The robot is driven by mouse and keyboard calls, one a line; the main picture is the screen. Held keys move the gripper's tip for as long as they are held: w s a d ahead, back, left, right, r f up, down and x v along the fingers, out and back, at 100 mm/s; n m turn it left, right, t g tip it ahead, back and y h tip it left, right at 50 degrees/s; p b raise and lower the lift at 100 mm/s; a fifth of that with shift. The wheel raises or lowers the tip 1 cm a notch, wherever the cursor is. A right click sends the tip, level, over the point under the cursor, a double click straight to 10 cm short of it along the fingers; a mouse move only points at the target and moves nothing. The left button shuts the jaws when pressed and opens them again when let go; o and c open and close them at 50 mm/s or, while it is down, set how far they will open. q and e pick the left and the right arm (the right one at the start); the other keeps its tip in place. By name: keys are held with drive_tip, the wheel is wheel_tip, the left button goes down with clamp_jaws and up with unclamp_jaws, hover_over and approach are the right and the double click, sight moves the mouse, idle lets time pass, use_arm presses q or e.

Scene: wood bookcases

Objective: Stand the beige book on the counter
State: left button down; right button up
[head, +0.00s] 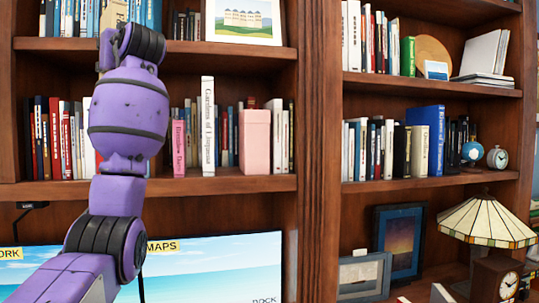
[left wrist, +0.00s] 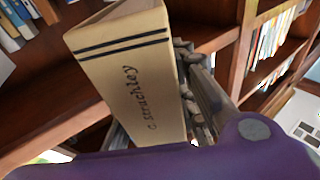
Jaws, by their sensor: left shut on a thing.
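The beige book (left wrist: 138,85) fills the middle of the left wrist view. It has two dark stripes near its top and dark lettering down its spine. It is tilted. My left gripper (left wrist: 192,95) is shut on it, with metal finger links showing along the book's right side; the other finger is mostly hidden. My right gripper is in neither view. A counter surface (head: 412,291) shows at the lower right of the head view, under the lamp.
Wood bookcases hold rows of books on their shelves (head: 240,183). A screen (head: 215,262) stands low at centre left. Picture frames (head: 398,240), a stained-glass lamp (head: 487,220) and a wooden clock (head: 497,278) crowd the lower right. Little bare counter shows.

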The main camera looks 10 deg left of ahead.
use_arm(q)
drive_tip(key=w+d+f+m+t+h, duration=0.25)
drive_tip(key=d+f, duration=0.25)
drive_tip(key=f, duration=0.5)
drive_tip(key=w+d+f+m+t+h, duration=0.15)
drive_tip(key=w+d+f, duration=0.25)
drive_tip(key=f, duration=0.5)
drive_tip(key=s+d+f+m+t+h, duration=0.1)
drive_tip(key=d+f+m+t+h, duration=0.2)
drive_tip(key=f, duration=0.7)
drive_tip(key=s+d+f+m+t+h, duration=0.1)
drive_tip(key=d+f+t+h, duration=0.15)
drive_tip(key=d+f, duration=0.6)
drive_tip(key=s+d+f+m+h, duration=0.35)
drive_tip(key=s+f+h, duration=0.2)
drive_tip(key=f, duration=0.35)
drive_tip(key=s+d+f+m+h, duration=0.2)
drive_tip(key=s+d+f+h, duration=0.25)
drive_tip(key=s+f, duration=0.4)
drive_tip(key=s+d+f+m+h, duration=0.2)
drive_tip(key=s+d+f+h, duration=0.25)
drive_tip(key=f, duration=0.65)
drive_tip(key=w+d+r+n+y, duration=0.1)
drive_tip(key=d+r+n+y, duration=0.2)
drive_tip(key=d+y, duration=0.2)
drive_tip(key=shift+d+r+n+y, duration=0.2)
drive_tip(key=shift+d+n+y, duration=0.15)
drive_tip(key=shift+y, duration=0.75)
